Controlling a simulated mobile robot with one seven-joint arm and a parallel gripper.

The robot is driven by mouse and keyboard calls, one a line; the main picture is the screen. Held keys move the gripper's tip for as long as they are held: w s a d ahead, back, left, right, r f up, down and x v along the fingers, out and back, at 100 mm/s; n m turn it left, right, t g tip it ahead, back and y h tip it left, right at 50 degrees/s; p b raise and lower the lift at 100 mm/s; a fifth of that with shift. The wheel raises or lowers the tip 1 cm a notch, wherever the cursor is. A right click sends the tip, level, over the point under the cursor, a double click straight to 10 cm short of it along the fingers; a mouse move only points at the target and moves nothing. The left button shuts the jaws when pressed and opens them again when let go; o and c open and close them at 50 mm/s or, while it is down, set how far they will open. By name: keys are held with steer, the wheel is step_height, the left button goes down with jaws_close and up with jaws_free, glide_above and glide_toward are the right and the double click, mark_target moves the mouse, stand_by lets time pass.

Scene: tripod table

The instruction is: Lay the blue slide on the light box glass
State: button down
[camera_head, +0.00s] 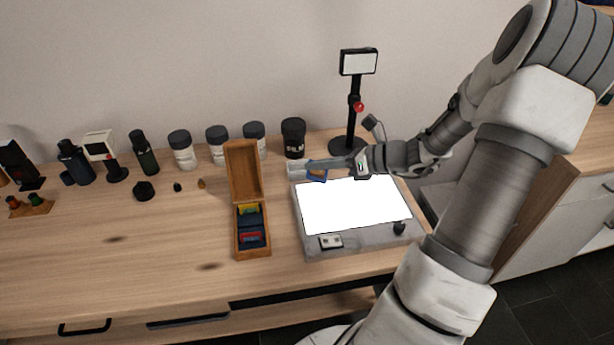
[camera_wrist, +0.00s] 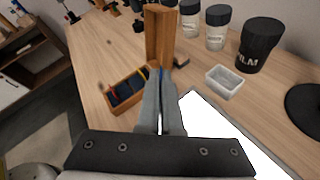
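My gripper (camera_head: 325,166) is over the back left part of the light box and shut on the blue slide (camera_head: 317,171). The slide shows a blue frame with a yellowish middle. In the wrist view my gripper's fingers (camera_wrist: 161,80) are close together, with only a thin blue sliver of the slide between their tips. The light box has a bright white glass (camera_head: 352,207) in a grey body (camera_head: 370,240). The slide appears to be held above the box's back edge, apart from the glass; its exact height is hard to tell.
An open wooden box (camera_head: 239,220) with yellow, dark and red slides stands left of the light box, its lid raised. A small white tray (camera_wrist: 223,82) is at the back left. Jars, a black film can (camera_head: 293,137) and a stand (camera_head: 351,120) line the back.

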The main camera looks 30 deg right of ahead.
steer(key=s+d+f+m+t+h+p, duration=0.1)
steer(key=d+m+t+h, duration=0.2)
steer(key=d+m+h, duration=0.35)
steer(key=m+t+h, duration=0.2)
steer(key=m+h, duration=0.2)
steer(key=m, duration=0.4)
glide_above(376, 198)
step_height(376, 198, down, 3)
steer(key=shift+f+y+p, duration=0.1)
steer(key=shift+y+p, duration=0.15)
steer(key=shift+p, duration=0.15)
step_height(376, 198, down, 6)
steer(key=b, duration=0.6)
steer(key=shift+w+f, duration=0.1)
steer(key=shift+f, duration=0.1)
steer(key=c, duration=1)
jaws_free()
